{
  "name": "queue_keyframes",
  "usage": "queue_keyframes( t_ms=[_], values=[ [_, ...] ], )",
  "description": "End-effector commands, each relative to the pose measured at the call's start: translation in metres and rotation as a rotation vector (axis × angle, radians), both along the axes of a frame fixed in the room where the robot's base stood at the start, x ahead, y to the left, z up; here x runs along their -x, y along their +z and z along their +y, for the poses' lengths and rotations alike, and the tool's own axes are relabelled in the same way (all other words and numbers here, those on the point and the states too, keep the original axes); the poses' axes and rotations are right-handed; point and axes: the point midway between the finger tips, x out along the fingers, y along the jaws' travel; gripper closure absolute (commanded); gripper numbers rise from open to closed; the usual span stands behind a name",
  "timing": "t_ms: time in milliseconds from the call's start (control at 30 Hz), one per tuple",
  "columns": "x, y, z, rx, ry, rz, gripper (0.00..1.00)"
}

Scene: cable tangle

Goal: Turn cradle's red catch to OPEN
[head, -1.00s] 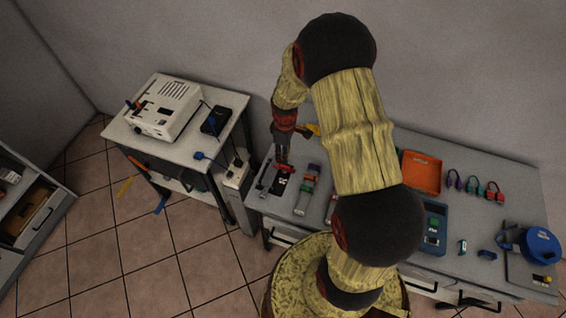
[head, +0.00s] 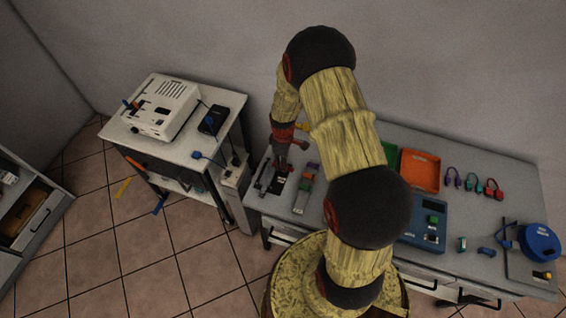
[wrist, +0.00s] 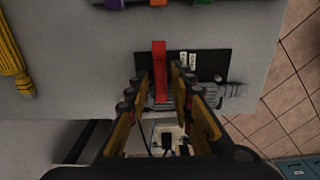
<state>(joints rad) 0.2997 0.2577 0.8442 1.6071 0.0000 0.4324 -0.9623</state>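The cradle's black plate (wrist: 213,62) with two small white labels lies on the grey bench, and it also shows in the head view (head: 277,186). The red catch (wrist: 159,62) is a narrow upright bar in the picture at the plate's left part, left of the labels. My gripper (wrist: 161,75) is over the plate, its two fingers one on each side of the catch with gaps showing. It is open; contact with the catch is not visible. A grey ribbed part (wrist: 208,95) lies behind the right finger. The label text is too small to read.
A strip with purple, orange and green pieces (head: 306,188) lies right of the cradle. A yellow cable bundle (wrist: 12,62) is at the wrist view's left. An orange tray (head: 420,172) and blue device (head: 430,222) stand farther right. A side table (head: 185,150) holds a white box (head: 160,108).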

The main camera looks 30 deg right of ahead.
Motion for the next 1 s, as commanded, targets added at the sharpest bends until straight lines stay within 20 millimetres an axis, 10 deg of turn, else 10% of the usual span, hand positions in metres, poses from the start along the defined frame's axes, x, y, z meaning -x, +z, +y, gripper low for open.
queue_keyframes(
  t_ms=[367,1000],
  values=[
    [0.0,0.0002,0.0,0.0,0.0,0.0,1.0],
    [-0.0002,0.0002,-0.0001,0.0,-0.072,0.0,1.0]
  ],
)
